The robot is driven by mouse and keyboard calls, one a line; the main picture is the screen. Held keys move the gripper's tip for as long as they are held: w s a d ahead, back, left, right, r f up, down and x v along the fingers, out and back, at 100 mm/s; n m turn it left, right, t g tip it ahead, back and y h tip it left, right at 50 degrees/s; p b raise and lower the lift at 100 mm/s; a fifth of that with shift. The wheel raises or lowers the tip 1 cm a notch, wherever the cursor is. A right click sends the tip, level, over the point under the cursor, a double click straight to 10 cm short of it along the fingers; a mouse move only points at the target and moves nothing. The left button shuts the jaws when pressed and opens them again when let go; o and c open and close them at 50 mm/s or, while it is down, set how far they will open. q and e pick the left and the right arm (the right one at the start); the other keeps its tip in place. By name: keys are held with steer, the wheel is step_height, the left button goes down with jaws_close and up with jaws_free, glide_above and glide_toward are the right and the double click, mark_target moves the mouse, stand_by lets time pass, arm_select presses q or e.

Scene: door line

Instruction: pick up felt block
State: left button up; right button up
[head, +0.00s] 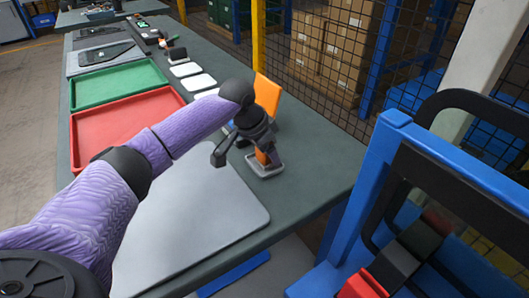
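No block can be told for certain as the felt block. A larger orange panel (267,93) stands behind the gripper.
The dark table (310,170) carries a grey mat (205,215), a red tray (110,125), a green tray (112,84) and several white pads (186,69). A blue frame (375,170) stands close on the right. Mesh fencing (395,50) runs behind the table.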

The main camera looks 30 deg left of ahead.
arm_select(q)
jaws_close()
step_height(320, 180, up, 10)
steer(key=p, duration=0.4)
steer(key=shift+c, duration=1.6)
jaws_free()
steer(key=c, duration=0.4)
arm_select(e)
steer(key=r, duration=0.1)
steer(key=w+r, duration=0.1)
steer(key=a+r, duration=0.1)
steer(key=r, duration=0.1)
steer(key=shift+w+r, duration=0.1)
steer(key=shift+w, duration=0.05)
